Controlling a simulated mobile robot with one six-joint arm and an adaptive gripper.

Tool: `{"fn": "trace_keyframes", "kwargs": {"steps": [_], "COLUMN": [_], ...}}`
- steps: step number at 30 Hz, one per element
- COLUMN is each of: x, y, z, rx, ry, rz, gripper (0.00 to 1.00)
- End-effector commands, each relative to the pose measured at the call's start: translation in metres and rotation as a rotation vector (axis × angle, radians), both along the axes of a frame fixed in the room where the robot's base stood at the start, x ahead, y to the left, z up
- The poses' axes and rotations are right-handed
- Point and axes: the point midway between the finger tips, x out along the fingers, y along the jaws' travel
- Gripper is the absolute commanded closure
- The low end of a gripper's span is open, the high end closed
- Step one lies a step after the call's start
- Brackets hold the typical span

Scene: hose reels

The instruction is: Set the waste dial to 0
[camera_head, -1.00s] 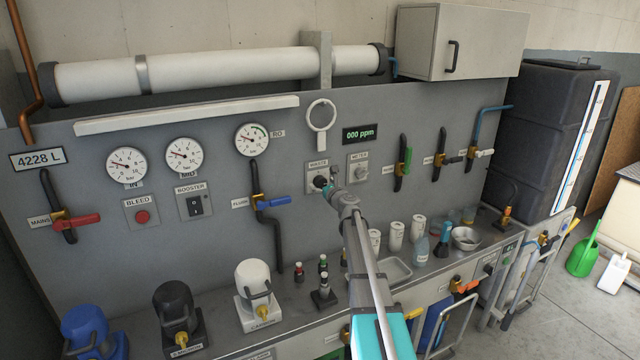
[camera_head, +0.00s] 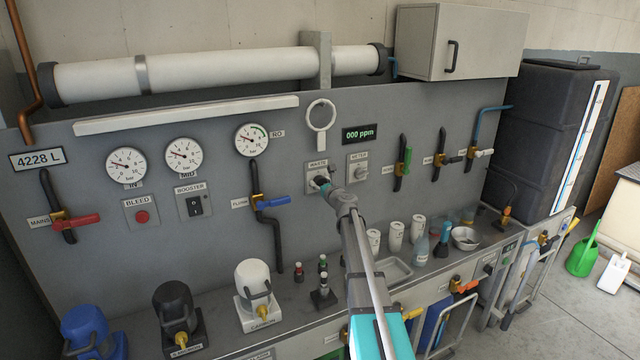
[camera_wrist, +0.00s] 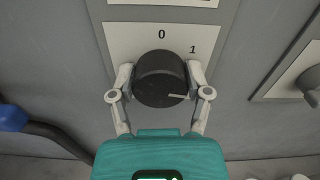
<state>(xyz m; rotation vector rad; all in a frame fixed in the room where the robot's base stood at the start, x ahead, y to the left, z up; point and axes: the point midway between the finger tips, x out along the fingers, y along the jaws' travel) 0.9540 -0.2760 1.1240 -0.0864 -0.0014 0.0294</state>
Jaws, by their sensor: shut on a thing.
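The waste dial (camera_head: 319,181) is a round black knob on a pale plate labelled WASTE, on the grey wall panel. In the wrist view the dial (camera_wrist: 160,76) fills the space between my fingers. Its white pointer line points right, a little below level, past the printed 1. The 0 is printed above the knob. My gripper (camera_wrist: 160,80) has one finger on each side of the knob and is shut on it. In the head view my gripper (camera_head: 325,185) is at the dial and partly covers it.
The meter knob (camera_head: 361,172) is just right of the dial, below a display (camera_head: 360,134) reading 000 ppm. A blue-handled valve (camera_head: 274,202) is to the left. Cups (camera_head: 396,236) and a tray (camera_head: 394,270) stand on the bench below.

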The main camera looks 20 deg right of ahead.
Motion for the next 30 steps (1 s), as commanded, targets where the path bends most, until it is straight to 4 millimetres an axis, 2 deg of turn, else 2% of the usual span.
{"fn": "trace_keyframes", "kwargs": {"steps": [14, 30], "x": [0.0004, 0.0004], "y": [0.0006, 0.0023], "z": [-0.0002, -0.0010], "rx": [-0.097, -0.537], "ry": [-0.003, -0.018], "rz": [0.008, 0.007], "gripper": [0.84, 0.84]}}
